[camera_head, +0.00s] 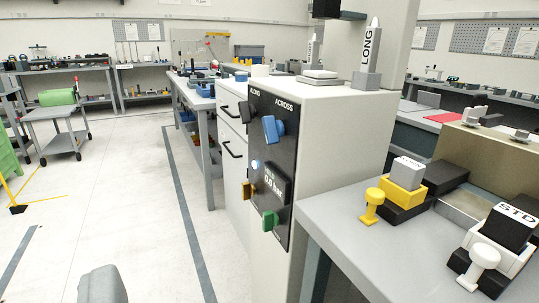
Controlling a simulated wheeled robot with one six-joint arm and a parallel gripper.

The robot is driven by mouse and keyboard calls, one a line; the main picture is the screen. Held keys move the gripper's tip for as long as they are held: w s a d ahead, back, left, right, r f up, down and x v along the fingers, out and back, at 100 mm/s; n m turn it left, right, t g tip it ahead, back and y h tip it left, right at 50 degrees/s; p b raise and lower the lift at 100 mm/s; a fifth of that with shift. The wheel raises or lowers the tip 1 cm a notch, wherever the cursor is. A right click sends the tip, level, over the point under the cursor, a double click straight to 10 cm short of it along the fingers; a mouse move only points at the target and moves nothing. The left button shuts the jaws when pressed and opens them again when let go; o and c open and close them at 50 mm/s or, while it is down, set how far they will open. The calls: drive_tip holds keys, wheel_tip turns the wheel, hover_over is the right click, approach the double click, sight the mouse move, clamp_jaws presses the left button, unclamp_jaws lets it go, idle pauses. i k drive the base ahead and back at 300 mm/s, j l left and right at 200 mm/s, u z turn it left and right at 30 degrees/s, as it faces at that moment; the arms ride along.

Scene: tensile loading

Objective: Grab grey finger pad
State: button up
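A grey block (408,172) with a small label on its front sits in a yellow holder (401,190) on the grey bench at the right; it may be the grey finger pad. A black block marked STD (512,226) sits in a white holder (499,257) at the right edge. One grey rounded tip, seemingly part of my gripper (102,287), shows at the bottom left, well left of the blocks and apart from them. The other finger is out of view, and nothing is seen held.
A white cabinet (345,130) with a black control panel (270,160) stands in the middle, bearing pieces marked LONG (371,50). The grey bench (345,220) is bare at its left front. Open floor (130,190) lies left; a grey cart (62,125) stands further back.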

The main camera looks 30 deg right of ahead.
sight(406, 173)
drive_tip(key=z, duration=1.45)
